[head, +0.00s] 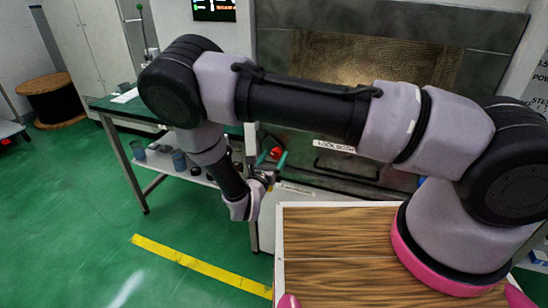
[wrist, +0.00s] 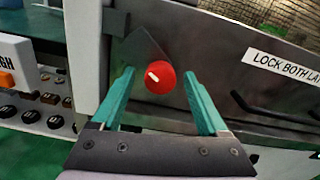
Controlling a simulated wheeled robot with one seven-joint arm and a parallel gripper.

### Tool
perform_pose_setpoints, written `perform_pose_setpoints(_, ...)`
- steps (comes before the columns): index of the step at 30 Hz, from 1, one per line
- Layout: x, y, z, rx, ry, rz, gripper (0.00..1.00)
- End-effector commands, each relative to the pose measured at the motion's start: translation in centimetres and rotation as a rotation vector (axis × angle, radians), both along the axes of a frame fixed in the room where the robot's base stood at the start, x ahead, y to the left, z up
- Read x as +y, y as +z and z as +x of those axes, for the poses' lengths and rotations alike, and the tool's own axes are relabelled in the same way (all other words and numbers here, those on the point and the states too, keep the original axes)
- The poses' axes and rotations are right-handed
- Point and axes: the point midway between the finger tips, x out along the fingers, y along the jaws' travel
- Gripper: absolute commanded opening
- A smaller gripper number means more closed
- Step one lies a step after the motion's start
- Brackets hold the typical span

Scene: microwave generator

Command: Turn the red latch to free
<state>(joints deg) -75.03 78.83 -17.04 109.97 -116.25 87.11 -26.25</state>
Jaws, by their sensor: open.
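The red latch (wrist: 160,77) is a round red knob with a short pale mark pointing up and left. It sits on a dark diamond-shaped plate (wrist: 146,47) at the left edge of the grey door. In the head view the red latch (head: 276,153) shows small beside my gripper (head: 272,168). In the wrist view my gripper (wrist: 160,88) is open, its two green fingers on either side of the red knob with gaps showing. I cannot tell how far the fingertips are from the knob in depth.
The grey door (wrist: 220,50) carries a "LOCK BOTH" label (wrist: 285,66) and a dark handle bar (wrist: 265,108). A panel with an orange switch (wrist: 6,80) and black knobs is at left. A green-topped table (head: 120,104) stands left. A wooden board (head: 330,245) is in front.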

Motion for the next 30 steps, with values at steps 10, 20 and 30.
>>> perform_pose_setpoints(10, 0.01, 0.00, -0.01, 0.000, 0.000, 0.000, 0.23)
perform_pose_setpoints(20, 0.03, 0.01, -0.02, 0.007, 0.001, -0.018, 0.00)
perform_pose_setpoints(30, 0.14, -0.01, -0.09, 0.068, 0.003, -0.189, 0.00)
